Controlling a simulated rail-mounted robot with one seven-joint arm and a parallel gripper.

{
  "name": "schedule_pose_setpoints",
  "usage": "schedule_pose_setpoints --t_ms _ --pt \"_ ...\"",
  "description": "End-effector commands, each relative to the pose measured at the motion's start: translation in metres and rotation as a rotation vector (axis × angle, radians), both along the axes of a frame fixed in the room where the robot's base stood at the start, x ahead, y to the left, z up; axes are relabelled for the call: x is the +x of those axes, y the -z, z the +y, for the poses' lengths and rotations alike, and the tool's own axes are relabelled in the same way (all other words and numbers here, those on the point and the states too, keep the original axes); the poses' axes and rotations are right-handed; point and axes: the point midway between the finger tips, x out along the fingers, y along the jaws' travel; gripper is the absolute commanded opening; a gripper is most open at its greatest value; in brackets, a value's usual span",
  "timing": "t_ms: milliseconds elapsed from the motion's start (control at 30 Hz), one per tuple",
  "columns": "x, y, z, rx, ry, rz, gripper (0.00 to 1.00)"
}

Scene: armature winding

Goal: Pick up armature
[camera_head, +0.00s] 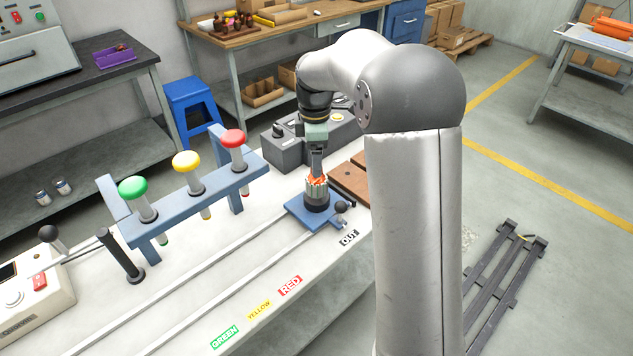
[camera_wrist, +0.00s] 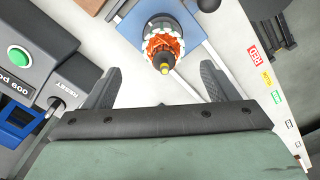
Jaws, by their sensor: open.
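The armature (camera_head: 317,192), with orange copper windings and a dark base, stands upright on a blue sliding fixture (camera_head: 312,215) on the white workbench. In the wrist view the armature (camera_wrist: 163,42) shows from its shaft end, with its yellowish tip toward me. My gripper (camera_head: 317,170) points down directly over the armature. In the wrist view my gripper (camera_wrist: 160,72) is open, one finger on each side of the shaft tip. The fingers look apart from the armature; the exact height gap cannot be told.
A blue rack with green (camera_head: 133,187), yellow (camera_head: 186,160) and red (camera_head: 233,138) knobbed tools stands left of the armature. A grey machine (camera_head: 285,145) with a green button (camera_wrist: 19,56) stands behind. Two rails (camera_head: 235,250) run along the bench, with colour labels in front.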

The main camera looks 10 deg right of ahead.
Motion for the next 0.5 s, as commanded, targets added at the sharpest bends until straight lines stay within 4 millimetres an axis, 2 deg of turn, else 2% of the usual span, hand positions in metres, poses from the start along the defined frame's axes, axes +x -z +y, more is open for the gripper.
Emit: schedule_pose_setpoints --t_ms 100,333,500 --pt "0.0 0.014 0.0 0.0 0.0 0.001 0.8" --pt "-0.003 0.03 0.0 -0.001 0.0 0.003 0.8" --pt "-0.006 0.057 -0.001 -0.001 0.0 0.002 0.8"
